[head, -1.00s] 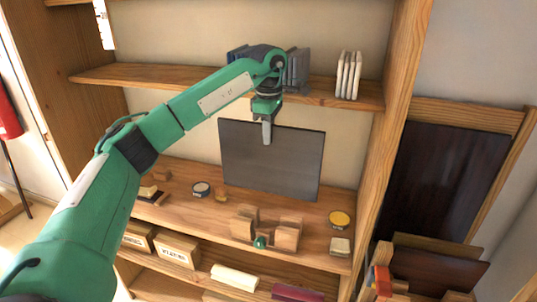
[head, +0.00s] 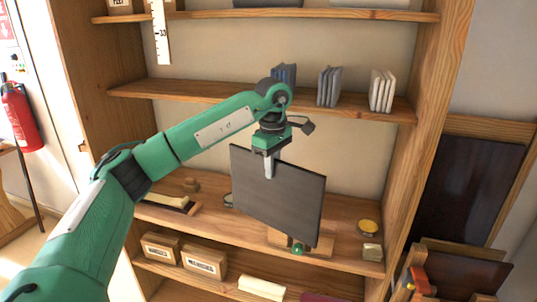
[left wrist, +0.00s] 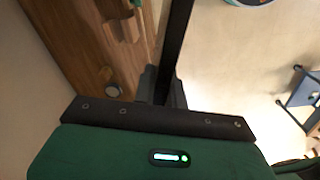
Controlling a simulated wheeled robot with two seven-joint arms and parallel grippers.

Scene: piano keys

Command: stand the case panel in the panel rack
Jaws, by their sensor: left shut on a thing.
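The case panel (head: 277,195) is a dark grey flat sheet, upright and slightly turned, in front of the middle shelf in the head view. My left gripper (head: 269,165) is shut on its top edge, and the panel hangs below it. The left wrist view shows the panel edge-on as a dark strip (left wrist: 177,40) between the fingers (left wrist: 163,88). The wooden rack (head: 322,243), with a green knob (head: 298,249) at its front, stands on the shelf behind the panel's lower edge. The panel hides most of it; I cannot tell whether they touch. My right gripper is not in view.
Yellow-topped tin (head: 368,226) and pale block (head: 372,251) stand right of the rack. A tray with a pale block (head: 170,201) lies left. Books (head: 329,87) stand on the shelf above. Labelled boxes (head: 204,261) sit below. The bookcase's right upright (head: 432,110) bounds the space.

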